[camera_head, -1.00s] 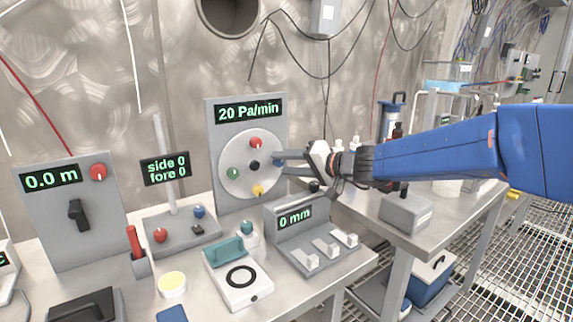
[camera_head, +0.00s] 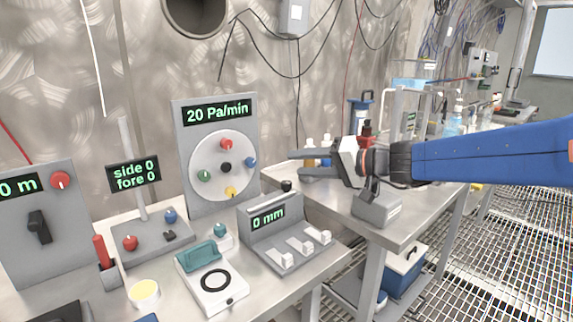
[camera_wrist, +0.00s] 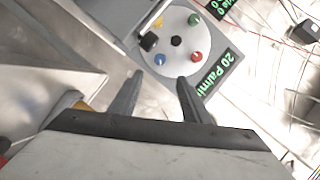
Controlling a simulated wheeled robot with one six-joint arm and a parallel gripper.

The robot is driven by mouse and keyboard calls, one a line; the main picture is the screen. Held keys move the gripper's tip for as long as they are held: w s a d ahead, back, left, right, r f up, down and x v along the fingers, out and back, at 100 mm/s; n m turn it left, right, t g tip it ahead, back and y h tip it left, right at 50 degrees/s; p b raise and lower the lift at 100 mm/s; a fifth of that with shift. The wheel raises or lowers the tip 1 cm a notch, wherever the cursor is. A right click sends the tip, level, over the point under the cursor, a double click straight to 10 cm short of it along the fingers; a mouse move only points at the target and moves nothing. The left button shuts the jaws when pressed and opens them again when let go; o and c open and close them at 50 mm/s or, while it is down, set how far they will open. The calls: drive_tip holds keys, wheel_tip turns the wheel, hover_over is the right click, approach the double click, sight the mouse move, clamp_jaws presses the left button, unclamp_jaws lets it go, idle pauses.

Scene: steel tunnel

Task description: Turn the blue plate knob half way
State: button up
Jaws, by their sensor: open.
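The round white plate (camera_head: 208,151) is on an upright grey panel whose display reads 20 Pa/min. It carries a blue knob (camera_head: 250,162) on its right, a red knob (camera_head: 226,144) on top, a green one (camera_head: 204,175) on the left, a yellow one (camera_head: 231,192) at the bottom and a black centre knob (camera_head: 225,167). My gripper (camera_head: 292,158) is open and empty, to the right of the blue knob and apart from it. In the wrist view the blue knob (camera_wrist: 159,59) lies beyond my open fingers (camera_wrist: 158,92), roughly between their lines.
A lower console (camera_head: 262,217) reading 0 mm with white levers stands below right of the panel. A black knob (camera_head: 286,186) rises behind it. A grey box (camera_head: 376,208) sits on the right bench. The wall is behind the panel.

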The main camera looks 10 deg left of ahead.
drive_tip(key=shift+v, duration=1.3)
drive_tip(key=shift+s, duration=0.1)
